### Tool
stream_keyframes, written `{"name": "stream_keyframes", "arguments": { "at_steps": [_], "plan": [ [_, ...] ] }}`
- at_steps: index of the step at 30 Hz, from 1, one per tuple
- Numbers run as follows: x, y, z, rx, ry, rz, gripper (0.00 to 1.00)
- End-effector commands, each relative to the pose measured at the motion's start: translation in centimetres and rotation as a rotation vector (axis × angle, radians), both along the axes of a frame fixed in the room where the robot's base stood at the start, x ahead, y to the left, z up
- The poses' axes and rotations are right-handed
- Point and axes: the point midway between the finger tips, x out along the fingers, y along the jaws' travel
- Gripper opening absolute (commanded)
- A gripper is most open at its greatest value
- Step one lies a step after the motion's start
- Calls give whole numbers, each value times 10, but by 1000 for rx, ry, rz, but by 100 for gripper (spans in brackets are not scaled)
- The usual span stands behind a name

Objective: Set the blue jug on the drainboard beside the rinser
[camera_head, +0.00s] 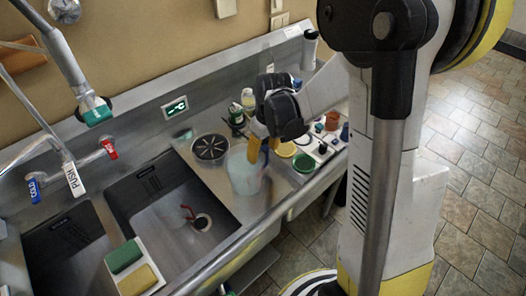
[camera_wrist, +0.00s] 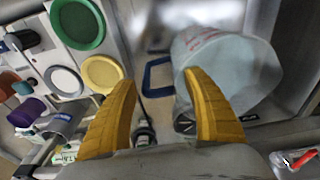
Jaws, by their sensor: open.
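The blue jug (camera_head: 245,172) is pale and translucent, and appears upright near the front edge of the metal counter. It stands right of and in front of the round black rinser (camera_head: 210,147), on or by the drainboard (camera_head: 205,176). In the wrist view the jug (camera_wrist: 238,68) is large at the upper right, with red print. A blue rectangular loop (camera_wrist: 147,76), perhaps its handle, shows between my fingers. My gripper (camera_head: 264,147) is open at the jug's right side; its yellow fingers also show in the wrist view (camera_wrist: 161,80). I cannot tell whether they touch the jug.
A dark sink (camera_head: 150,199) lies left of the rinser. Small bottles (camera_head: 237,115) stand behind it. Green (camera_head: 304,163) and yellow (camera_head: 286,149) round pieces and a white tray (camera_head: 325,143) with small items sit to the right. A sponge holder (camera_head: 134,268) is at the front left.

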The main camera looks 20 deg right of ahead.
Motion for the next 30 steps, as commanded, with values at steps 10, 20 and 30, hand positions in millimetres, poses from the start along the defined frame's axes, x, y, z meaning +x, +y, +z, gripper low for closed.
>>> {"name": "stream_keyframes", "arguments": {
  "at_steps": [10,20,30],
  "plan": [
    [-10,-4,75,0,0,0,59],
    [-16,-5,117,-1,-5,-3,59],
    [-81,27,178,-10,-208,-145,59]
  ]
}}
